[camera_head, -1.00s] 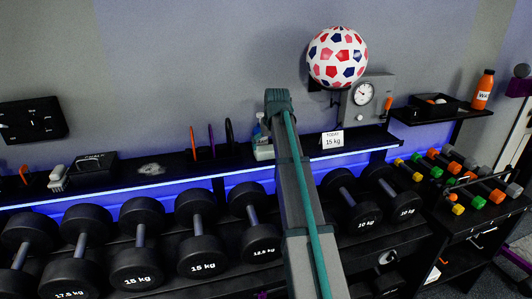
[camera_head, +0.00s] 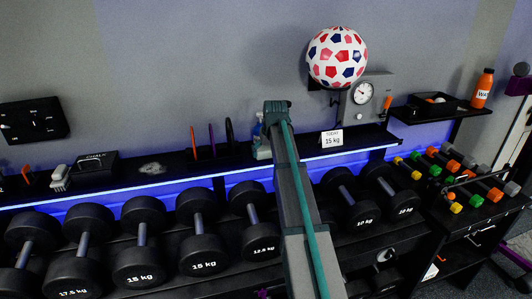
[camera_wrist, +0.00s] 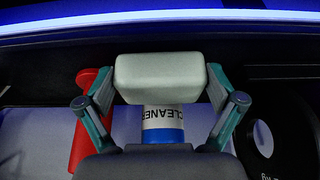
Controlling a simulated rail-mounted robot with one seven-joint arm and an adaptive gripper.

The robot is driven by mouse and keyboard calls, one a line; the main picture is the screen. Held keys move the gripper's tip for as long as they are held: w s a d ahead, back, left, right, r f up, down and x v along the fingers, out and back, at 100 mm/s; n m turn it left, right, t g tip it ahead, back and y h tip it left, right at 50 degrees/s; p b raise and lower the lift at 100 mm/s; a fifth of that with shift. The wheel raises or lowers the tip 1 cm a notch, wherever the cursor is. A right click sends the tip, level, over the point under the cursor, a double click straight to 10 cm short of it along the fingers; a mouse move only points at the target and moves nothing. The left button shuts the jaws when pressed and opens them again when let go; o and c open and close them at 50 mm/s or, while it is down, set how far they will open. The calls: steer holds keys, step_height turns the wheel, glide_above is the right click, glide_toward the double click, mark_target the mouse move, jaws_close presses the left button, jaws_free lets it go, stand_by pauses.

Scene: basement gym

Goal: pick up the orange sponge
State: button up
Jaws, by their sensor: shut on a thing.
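My gripper (camera_wrist: 160,82) shows in the wrist view, with its teal fingers on both sides of a pale, off-white block (camera_wrist: 160,77). The block looks pale, not orange, and I see no clearly orange sponge in either view.
Below the block is a bottle labelled CLEANER (camera_wrist: 162,125), with a red object (camera_wrist: 90,118) at its left. Dumbbells (camera_head: 142,250) fill the rack under the shelf.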

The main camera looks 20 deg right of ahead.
steer(key=shift+r, duration=0.15)
steer(key=shift+r, duration=0.55)
steer(key=s+a+r+b, duration=0.3)
steer(key=s+r+b, duration=0.1)
steer(key=s+r, duration=0.7)
steer(key=s, duration=0.2)
steer(key=shift+s+r+b, duration=0.3)
steer(key=shift+s+b, duration=0.05)
